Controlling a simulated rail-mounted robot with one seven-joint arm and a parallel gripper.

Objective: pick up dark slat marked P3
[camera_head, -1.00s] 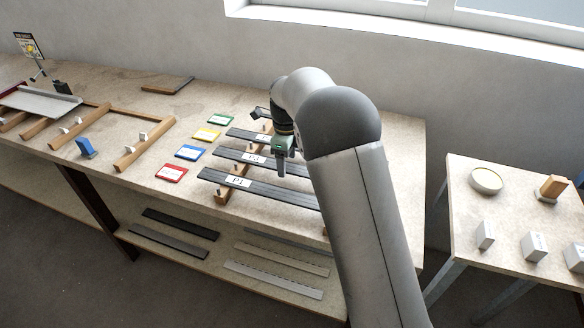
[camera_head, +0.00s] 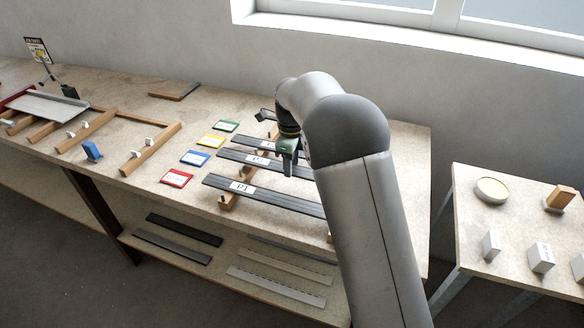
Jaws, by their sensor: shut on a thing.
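Three dark slats lie side by side across wooden rests on the bench. The front slat (camera_head: 284,201) has a white label reading P1. The middle slat (camera_head: 232,156) has a label too small to read surely now; it looked like P3 a second ago. The back slat (camera_head: 242,137) has a label I cannot read. My gripper (camera_head: 287,172) points down and is shut on the middle slat, right of its label. That slat seems slightly raised, but I cannot tell if it is clear of its rests. My arm hides the slats' right ends.
Red (camera_head: 177,178), blue (camera_head: 195,158), yellow (camera_head: 211,141) and green (camera_head: 227,126) cards lie left of the slats. A wooden frame (camera_head: 150,150) and a blue block (camera_head: 92,151) are further left. More slats lie on the lower shelf (camera_head: 215,270). A side table (camera_head: 470,235) stands right.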

